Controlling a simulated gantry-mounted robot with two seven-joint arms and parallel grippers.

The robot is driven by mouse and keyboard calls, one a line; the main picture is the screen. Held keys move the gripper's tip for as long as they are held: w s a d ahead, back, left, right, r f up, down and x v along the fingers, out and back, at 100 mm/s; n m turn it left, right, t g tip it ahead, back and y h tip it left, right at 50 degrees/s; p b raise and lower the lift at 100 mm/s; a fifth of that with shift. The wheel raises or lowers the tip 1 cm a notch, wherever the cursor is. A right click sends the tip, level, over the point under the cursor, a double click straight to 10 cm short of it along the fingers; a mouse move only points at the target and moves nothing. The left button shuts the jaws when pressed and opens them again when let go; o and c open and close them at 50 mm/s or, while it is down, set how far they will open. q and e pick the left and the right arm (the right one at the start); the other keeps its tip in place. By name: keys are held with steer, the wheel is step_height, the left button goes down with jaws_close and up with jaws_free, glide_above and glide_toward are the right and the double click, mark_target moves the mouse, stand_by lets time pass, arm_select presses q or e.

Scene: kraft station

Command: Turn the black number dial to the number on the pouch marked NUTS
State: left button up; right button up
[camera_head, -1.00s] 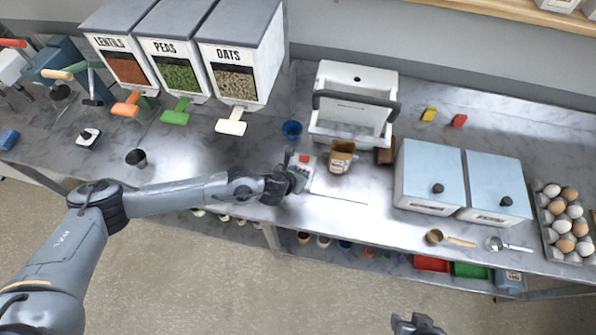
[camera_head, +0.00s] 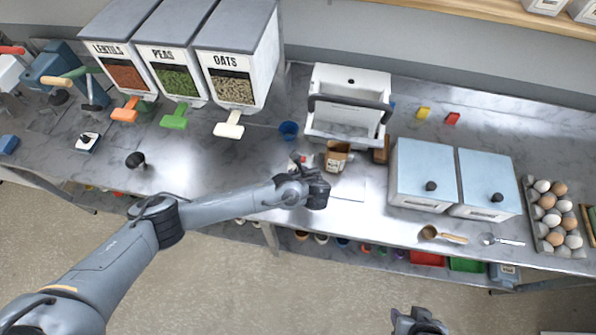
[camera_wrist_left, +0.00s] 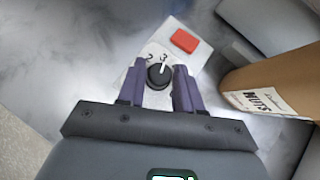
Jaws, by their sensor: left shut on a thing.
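The black number dial (camera_wrist_left: 160,75) sits on a white plate with a red block or button (camera_wrist_left: 185,40). The figures 2 and 3 show beside it, and its white mark points toward the 3. My left gripper (camera_wrist_left: 159,82) is shut on the dial, one finger on each side. In the head view my left gripper (camera_head: 312,180) covers most of the plate. The brown pouch (camera_head: 335,157) stands just right of it. In the wrist view the pouch's label (camera_wrist_left: 262,101) reads NUTS; I cannot read its number. My right gripper (camera_head: 418,320) is at the bottom edge, away from the bench.
A white bin with a dark handle (camera_head: 347,105) stands behind the pouch, with a blue cup (camera_head: 289,130) to its left. Blue-lidded boxes (camera_head: 424,172) and an egg tray (camera_head: 553,225) are to the right. Dispensers (camera_head: 238,62) stand back left.

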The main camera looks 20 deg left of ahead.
arm_select(q)
steer(key=shift+f+n, duration=0.1)
steer(key=shift+n, duration=0.3)
steer(key=o, duration=1)
steer(key=shift+o, duration=0.2)
steer(key=shift+d, duration=0.1)
steer(key=v, duration=1)
steer(key=shift+d+r+p, duration=0.3)
steer(key=shift+p, duration=0.15)
steer(key=shift+s, duration=0.1)
